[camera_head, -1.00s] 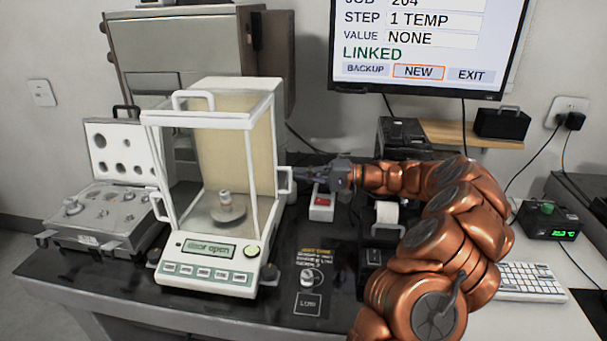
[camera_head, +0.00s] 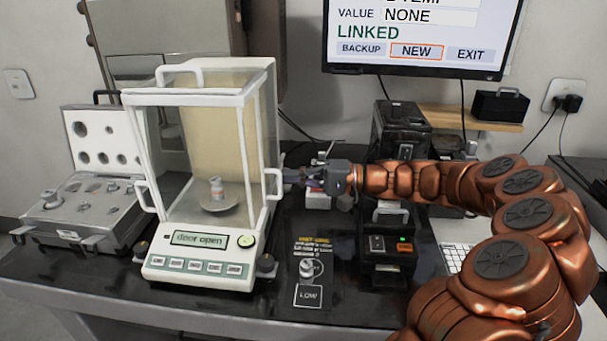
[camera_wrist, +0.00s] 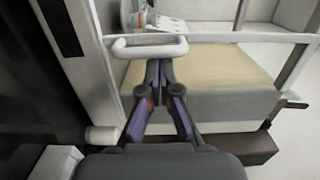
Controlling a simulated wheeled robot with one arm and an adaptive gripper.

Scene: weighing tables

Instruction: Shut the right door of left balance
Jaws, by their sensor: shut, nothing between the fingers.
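The left balance (camera_head: 198,268) is a white-framed glass case with a small metal weight (camera_head: 216,186) on its round pan (camera_head: 205,208). Its display (camera_head: 200,239) reads "door open". The right door's white handle (camera_head: 272,196) sticks out on the right side near the front post. It also shows in the wrist view (camera_wrist: 150,53). My gripper (camera_head: 287,177) is shut and empty beside this handle. In the wrist view my fingertips (camera_wrist: 160,68) lie right by the handle's bar; I cannot tell whether they touch. How far the door stands open is unclear.
An open weight case (camera_head: 95,205) sits at left. Black devices (camera_head: 390,250) with a printer stand close to my arm. A monitor (camera_head: 420,35) hangs behind.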

